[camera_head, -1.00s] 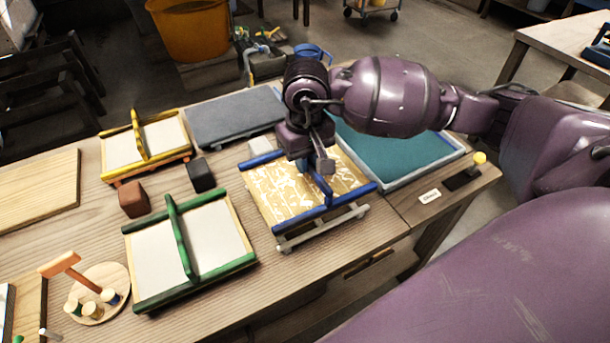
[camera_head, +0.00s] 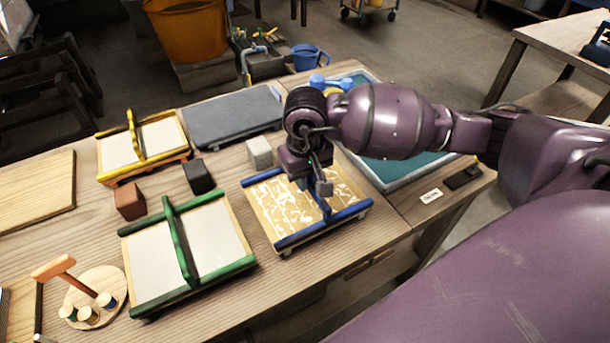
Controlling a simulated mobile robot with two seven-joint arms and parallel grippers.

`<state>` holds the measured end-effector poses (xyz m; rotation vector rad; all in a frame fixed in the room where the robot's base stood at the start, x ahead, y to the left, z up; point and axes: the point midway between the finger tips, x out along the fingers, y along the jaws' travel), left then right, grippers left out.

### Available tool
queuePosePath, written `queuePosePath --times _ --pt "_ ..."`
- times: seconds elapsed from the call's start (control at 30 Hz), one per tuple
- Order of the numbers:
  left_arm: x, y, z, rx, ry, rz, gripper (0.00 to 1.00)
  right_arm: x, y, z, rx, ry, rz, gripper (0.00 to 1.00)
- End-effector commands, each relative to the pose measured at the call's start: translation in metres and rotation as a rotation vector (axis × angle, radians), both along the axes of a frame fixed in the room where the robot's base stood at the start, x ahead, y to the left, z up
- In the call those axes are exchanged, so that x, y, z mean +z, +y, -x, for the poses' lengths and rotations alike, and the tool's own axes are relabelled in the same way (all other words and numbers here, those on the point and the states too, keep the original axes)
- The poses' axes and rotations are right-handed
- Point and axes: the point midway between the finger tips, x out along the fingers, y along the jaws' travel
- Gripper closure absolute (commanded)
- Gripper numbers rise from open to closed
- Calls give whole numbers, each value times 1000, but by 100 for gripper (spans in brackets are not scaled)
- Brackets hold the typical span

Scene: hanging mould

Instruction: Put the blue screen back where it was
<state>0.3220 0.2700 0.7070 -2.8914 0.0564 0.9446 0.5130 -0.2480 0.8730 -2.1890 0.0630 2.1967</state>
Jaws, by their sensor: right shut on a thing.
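The blue screen (camera_head: 270,207) has blue bars and a tan panel with a white pattern. It is on the table's right half, just right of the green screen (camera_head: 193,250). My right gripper (camera_head: 318,180) is over its middle and shut on its blue handle bar; the gripper and wrist hide part of the bar and panel. The screen lies over a grey support (camera_head: 287,253), of which only small ends show below the front blue bar. I cannot tell whether the screen rests fully on it. My left gripper is not in view.
A yellow screen (camera_head: 110,150) and a grey slab (camera_head: 225,118) lie at the back. Brown (camera_head: 130,201), black (camera_head: 199,176) and pale (camera_head: 260,150) blocks stand between. A teal tray (camera_head: 400,172) is on the right, partly under my arm. Wooden stamps stand front left.

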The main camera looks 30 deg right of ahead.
Motion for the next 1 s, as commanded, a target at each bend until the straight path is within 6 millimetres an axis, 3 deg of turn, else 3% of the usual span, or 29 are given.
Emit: queuePosePath --times 0.03,0.17,0.57,1.0 --pt "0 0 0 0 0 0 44 -1 0 0 0 1 0 83" --pt "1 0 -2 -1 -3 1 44 0 0 0 0 0 0 63" --pt "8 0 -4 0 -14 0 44 7 0 0 -1 -2 -1 62" --pt "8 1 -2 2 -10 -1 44 84 0 -1 1 -6 0 62"
